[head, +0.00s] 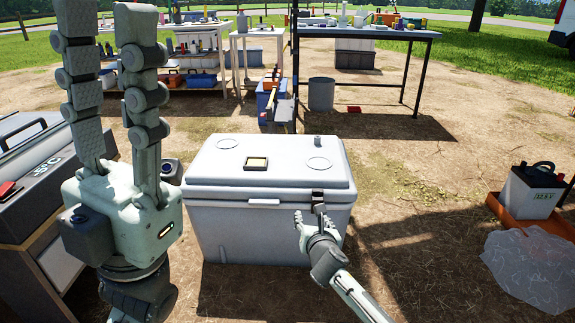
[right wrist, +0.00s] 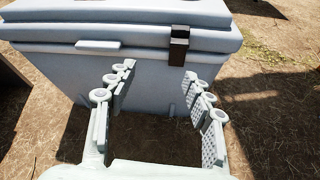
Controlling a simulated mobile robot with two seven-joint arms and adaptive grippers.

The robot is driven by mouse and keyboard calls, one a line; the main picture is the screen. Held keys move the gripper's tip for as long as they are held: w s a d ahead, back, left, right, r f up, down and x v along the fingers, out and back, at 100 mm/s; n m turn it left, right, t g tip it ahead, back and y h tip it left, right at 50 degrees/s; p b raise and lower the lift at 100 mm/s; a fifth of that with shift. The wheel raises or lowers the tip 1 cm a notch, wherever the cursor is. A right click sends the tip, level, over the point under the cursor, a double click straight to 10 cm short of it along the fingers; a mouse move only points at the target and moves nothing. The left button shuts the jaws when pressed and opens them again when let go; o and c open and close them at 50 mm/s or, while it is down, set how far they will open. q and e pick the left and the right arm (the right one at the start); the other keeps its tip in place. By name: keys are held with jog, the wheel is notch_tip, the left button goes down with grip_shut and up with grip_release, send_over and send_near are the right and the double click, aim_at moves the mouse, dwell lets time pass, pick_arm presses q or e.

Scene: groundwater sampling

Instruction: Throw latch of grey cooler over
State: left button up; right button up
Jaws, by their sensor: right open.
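The grey cooler (head: 265,225) stands on the dirt in the middle of the head view, its lid down. It fills the top of the right wrist view (right wrist: 150,65). Its dark latch (head: 317,198) is at the right of the front, across the seam below the lid; the latch also shows in the right wrist view (right wrist: 179,45). My right gripper (head: 320,216) is in front of the latch and below it, fingers spread and empty, seemingly apart from it. In the right wrist view the latch lies beyond the fingertips (right wrist: 158,72). My left gripper (head: 105,25) points up at the left, fingers apart, empty.
A dark-topped bench with a case (head: 35,165) stands left of the cooler. An orange tray (head: 500,210) with a battery (head: 533,188) and a clear plastic sheet (head: 535,268) lie at the right. Tables (head: 365,33) stand behind. The ground right of the cooler is clear.

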jog(key=s+a+r+m+t+y, duration=0.1)
jog(key=s+a+r+m+y, duration=0.2)
jog(key=r, duration=0.3)
jog(key=s+a+r+m+t+y, duration=0.1)
jog(key=s+a+r+m+y, duration=0.25)
jog(key=r, duration=0.25)
jog(key=s+r+m+t+y, duration=0.3)
jog(key=s+r, duration=0.5)
jog(key=r, duration=0.4)
jog(key=shift+d+r+m+y, duration=0.3)
jog(key=shift+m+y, duration=0.55)
jog(key=shift+m, duration=0.5)
jog(key=shift+s, duration=0.1)
